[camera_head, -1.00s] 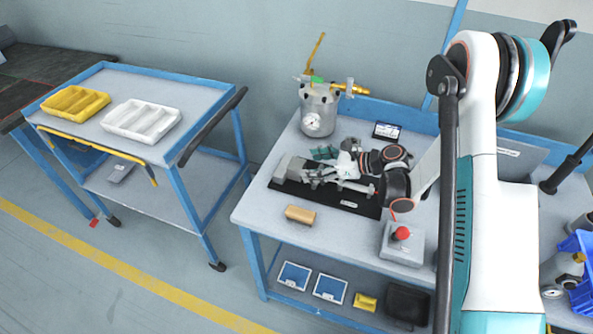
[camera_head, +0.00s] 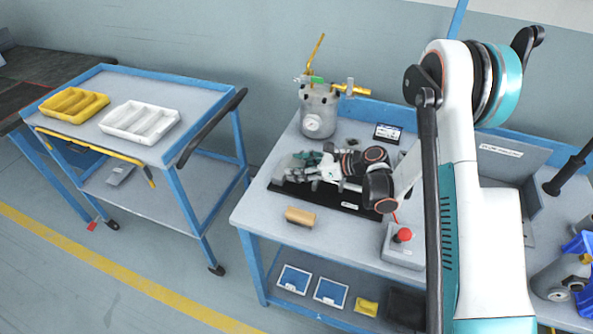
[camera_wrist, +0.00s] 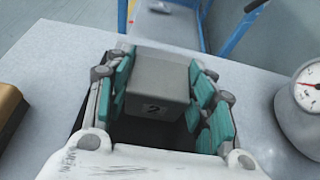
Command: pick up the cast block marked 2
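The grey cast block marked 2 (camera_wrist: 158,85) sits between my gripper's fingers in the wrist view, with the numeral facing the camera. My gripper (camera_wrist: 165,88) has teal-padded fingers on the left and right of the block. The fingers look spread, with a dark gap beside the block at lower right; firm contact does not show. In the head view my gripper (camera_head: 301,165) is low over the black mat (camera_head: 351,207), and it hides most of the block.
A wooden-brown block (camera_head: 300,216) lies at the bench's front left. A gauge vessel (camera_head: 318,113) stands behind my gripper, and a red-button box (camera_head: 402,248) is at right. A cart (camera_head: 190,90) at left holds a yellow tray (camera_head: 73,104) and a white tray (camera_head: 138,121).

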